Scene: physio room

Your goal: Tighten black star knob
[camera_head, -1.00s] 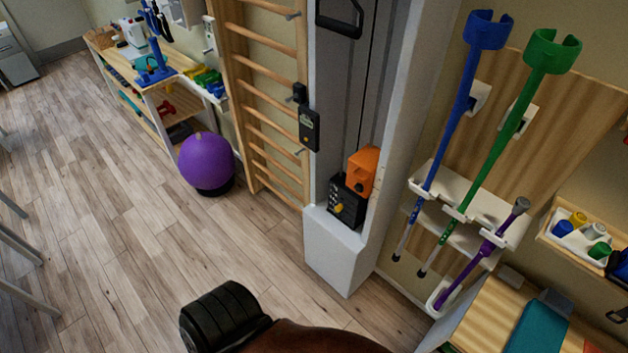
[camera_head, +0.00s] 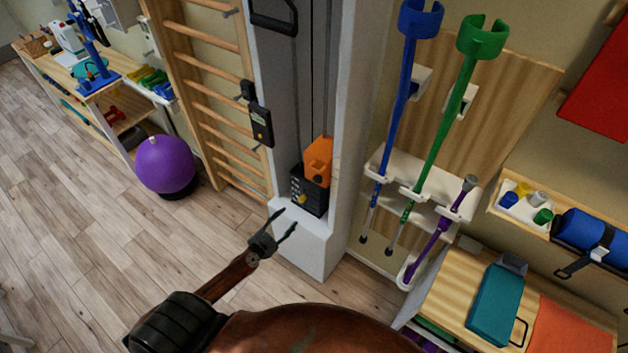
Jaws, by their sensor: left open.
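An orange block (camera_head: 318,153) sits on top of a black weight stack (camera_head: 309,190) in the white and grey pulley column. A small dark spot on the front of the orange block may be the black star knob; it is too small to make out its shape. My left gripper (camera_head: 287,219) is open and empty, in front of the column's white base (camera_head: 303,248). It is lower and to the left of the orange block, apart from it in the picture. My right gripper is not in view.
A black handle (camera_head: 273,20) hangs in the column. Wooden wall bars (camera_head: 205,90) and a purple ball (camera_head: 165,164) are left. Blue (camera_head: 403,90) and green (camera_head: 445,120) crutches stand right, beside a bench with a teal case (camera_head: 495,303).

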